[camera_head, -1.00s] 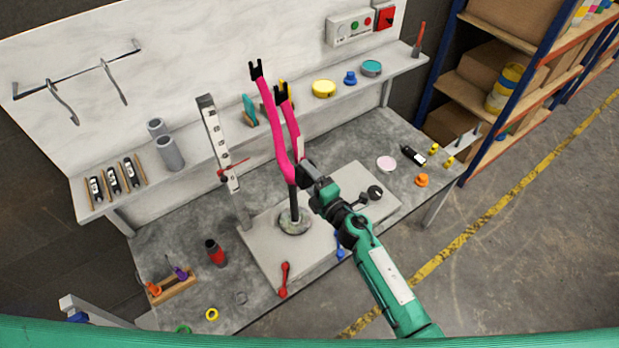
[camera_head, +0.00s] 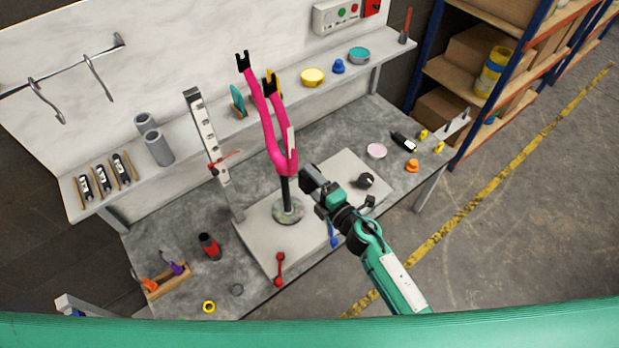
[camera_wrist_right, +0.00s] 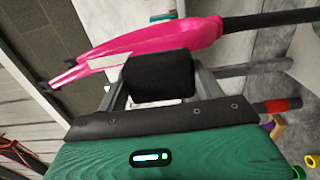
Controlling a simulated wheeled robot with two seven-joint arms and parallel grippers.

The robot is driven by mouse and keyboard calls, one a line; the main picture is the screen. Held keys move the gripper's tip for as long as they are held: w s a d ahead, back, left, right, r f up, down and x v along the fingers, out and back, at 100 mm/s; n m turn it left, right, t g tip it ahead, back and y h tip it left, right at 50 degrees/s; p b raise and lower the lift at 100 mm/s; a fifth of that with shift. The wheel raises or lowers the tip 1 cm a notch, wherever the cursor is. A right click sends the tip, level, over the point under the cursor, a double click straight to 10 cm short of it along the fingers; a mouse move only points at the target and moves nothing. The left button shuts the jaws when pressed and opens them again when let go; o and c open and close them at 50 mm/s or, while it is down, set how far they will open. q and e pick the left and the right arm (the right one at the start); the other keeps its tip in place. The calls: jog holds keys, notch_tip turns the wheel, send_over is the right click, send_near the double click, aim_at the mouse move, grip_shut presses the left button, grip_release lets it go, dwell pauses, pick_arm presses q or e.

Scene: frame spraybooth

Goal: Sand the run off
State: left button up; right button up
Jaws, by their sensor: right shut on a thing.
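A bright pink forked part (camera_head: 277,150) stands upright on a dark post above a round base on the bench. It carries a pale strip (camera_head: 291,140) on its right side. In the right wrist view the pink part (camera_wrist_right: 165,42) lies just beyond my fingers, with the pale patch (camera_wrist_right: 110,61) showing. My right gripper (camera_head: 312,180) is shut on a dark block (camera_wrist_right: 160,75), held to the right of the pink part. In the head view a small gap shows between block and part. I cannot make out a run in the paint. My left gripper is not in view.
A grey plate (camera_head: 258,238) lies under the post. A slotted upright (camera_head: 207,140) stands to its left. A red-and-black bottle (camera_head: 209,246), a wooden holder (camera_head: 165,285) and a dark knob (camera_head: 365,181) are around it. A shelf (camera_head: 200,146) runs behind.

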aim_at(314, 184)
jog(key=shift+s, duration=0.1)
jog(key=shift+v, duration=1.5)
jog(key=shift+r, duration=0.1)
jog(key=s+d+r+m+t+h+b, duration=0.1)
jog(key=s+d+r+m+h+b, duration=0.2)
jog(key=d, duration=0.5)
jog(key=s+d+r+m+t+h+b, duration=0.2)
jog(key=s+d+r+m+h+b, duration=0.1)
jog(key=d+h, duration=0.4)
jog(key=shift+s+d+r+m+h, duration=0.4)
jog(key=shift+s+d+m, duration=0.3)
jog(key=shift+s+d, duration=0.5)
